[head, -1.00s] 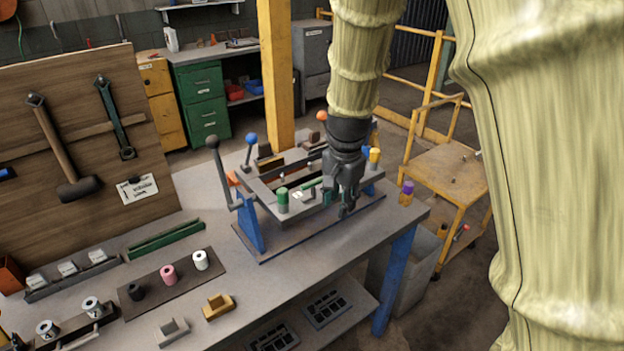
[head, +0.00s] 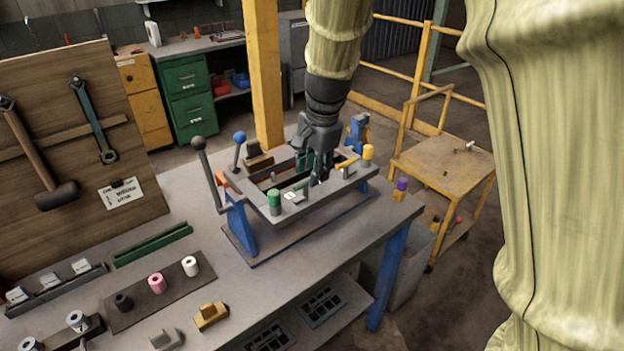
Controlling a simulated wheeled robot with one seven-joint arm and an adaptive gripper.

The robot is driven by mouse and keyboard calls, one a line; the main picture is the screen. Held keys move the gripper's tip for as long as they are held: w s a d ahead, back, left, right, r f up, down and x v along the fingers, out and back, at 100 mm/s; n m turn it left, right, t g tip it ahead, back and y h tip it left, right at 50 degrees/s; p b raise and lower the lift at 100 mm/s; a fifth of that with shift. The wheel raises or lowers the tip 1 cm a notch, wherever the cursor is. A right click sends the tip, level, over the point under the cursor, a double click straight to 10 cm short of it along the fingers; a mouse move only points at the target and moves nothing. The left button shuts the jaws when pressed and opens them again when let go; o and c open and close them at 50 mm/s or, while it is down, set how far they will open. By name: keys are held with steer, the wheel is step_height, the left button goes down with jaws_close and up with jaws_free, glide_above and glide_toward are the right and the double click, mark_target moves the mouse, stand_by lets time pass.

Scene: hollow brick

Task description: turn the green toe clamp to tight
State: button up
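The green toe clamp has an upright green cylinder (head: 274,201) at the near left corner of a grey rectangular frame (head: 318,197). A short green bar (head: 300,186) lies to the right of the cylinder, beside a small white tag. How tight the clamp is cannot be read from here. My gripper (head: 311,176) points down over the frame's near side, right of the green bar and apart from the green cylinder. Its dark fingers are small in the head view, and I cannot tell whether they are open or touching anything.
A yellow cylinder (head: 367,154) stands at the frame's right corner. A purple-topped piece (head: 401,187) sits by the table's right edge. The yellow post (head: 263,75) stands behind. Bare tabletop lies front right.

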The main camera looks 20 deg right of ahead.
mark_target(306, 191)
steer(key=shift+w+a+f, duration=0.1)
steer(key=shift+w+f, duration=0.05)
steer(key=shift+f, duration=0.95)
steer(key=shift+w+f, duration=0.15)
steer(key=shift+f, duration=0.95)
jaws_close()
